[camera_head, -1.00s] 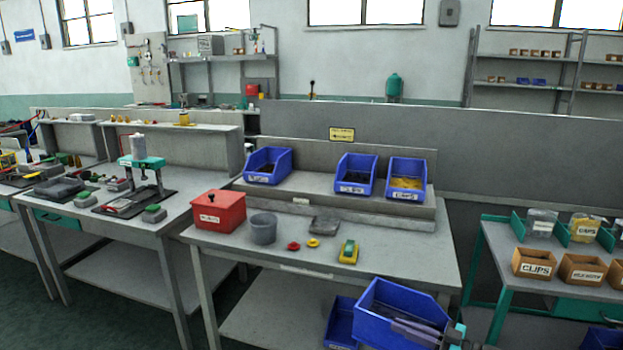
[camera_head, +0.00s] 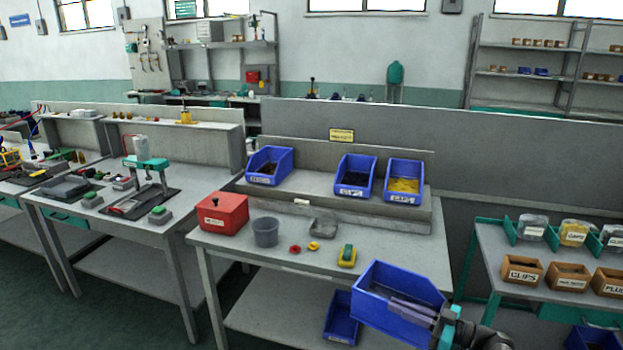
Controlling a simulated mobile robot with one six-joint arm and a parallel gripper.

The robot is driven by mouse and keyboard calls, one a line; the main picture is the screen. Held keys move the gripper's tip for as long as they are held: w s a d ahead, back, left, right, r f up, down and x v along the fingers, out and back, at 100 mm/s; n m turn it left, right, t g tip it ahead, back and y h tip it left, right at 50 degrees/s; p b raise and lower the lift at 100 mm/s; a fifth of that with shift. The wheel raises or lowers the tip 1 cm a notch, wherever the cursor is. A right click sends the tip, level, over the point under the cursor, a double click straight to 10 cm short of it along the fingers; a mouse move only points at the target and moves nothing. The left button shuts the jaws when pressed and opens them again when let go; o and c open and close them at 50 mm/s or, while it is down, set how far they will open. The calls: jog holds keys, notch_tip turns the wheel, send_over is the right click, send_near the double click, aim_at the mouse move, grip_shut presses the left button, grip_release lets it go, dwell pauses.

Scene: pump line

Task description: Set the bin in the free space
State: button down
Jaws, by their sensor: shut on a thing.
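My gripper (camera_head: 428,318) is at the lower right of the head view, shut on the near wall of a blue bin (camera_head: 372,302). The bin is held up in front of the table's right front corner. Part of its inside shows and looks empty. On the raised shelf (camera_head: 310,197) of the table stand a blue bin (camera_head: 269,166) at the left and two blue bins, a middle one (camera_head: 355,175) and a right one with yellow contents (camera_head: 403,181), close together. A bare gap lies on the shelf between the left bin and the middle bin.
On the table top (camera_head: 290,268) stand a red box (camera_head: 222,213), a grey cup (camera_head: 265,232), red and yellow rings, a grey tray (camera_head: 323,228) and a yellow-green device (camera_head: 347,256). Another blue bin (camera_head: 341,318) is below the table. A side bench (camera_head: 488,260) with boxes stands at the right.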

notch_tip(320, 180, up, 13)
jog(key=w+m+t+h+p, duration=0.1)
jog(key=w+p, duration=0.1)
jog(key=p, duration=0.8)
jog(key=shift+w+a+t, duration=0.35)
jog(key=shift+a+t, duration=0.05)
